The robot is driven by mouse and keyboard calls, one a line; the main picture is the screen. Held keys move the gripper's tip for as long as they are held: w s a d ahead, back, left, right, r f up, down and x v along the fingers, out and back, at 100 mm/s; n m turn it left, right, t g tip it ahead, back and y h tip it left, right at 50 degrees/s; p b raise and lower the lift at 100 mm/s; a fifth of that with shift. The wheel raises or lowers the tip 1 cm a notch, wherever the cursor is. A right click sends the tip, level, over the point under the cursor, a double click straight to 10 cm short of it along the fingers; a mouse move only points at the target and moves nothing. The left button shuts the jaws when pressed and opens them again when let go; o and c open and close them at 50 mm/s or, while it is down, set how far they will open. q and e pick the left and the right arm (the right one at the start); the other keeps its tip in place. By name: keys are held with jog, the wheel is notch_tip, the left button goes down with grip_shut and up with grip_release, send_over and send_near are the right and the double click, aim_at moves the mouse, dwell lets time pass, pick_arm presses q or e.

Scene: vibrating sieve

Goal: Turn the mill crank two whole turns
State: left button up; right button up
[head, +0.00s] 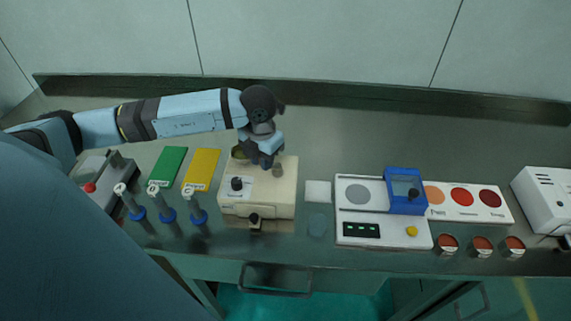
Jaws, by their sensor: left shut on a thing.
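The mill (283,203) is a cream box on the bench left of the middle, with a dark knob (237,183) on its top and another on its front. My left gripper (266,162) comes down over the back of the mill and is shut on the mill crank. The gripper hides most of the crank, so its angle cannot be told. An olive round part (239,152) shows beside the wrist at the mill's back left. My right gripper is not in view.
Several white-topped tools with blue collars (167,215) stand left of the mill, before green (168,165) and yellow (201,169) cards. To the right are a small white pad (318,191), a white device (350,216) with a blue box (405,205), and red-topped jars (482,245).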

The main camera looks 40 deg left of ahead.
pick_arm(q)
jog(key=shift+w, duration=0.15)
jog(key=shift+w+a+b, duration=0.25)
jog(key=shift+w+b, duration=0.1)
jog(key=shift+w, duration=0.5)
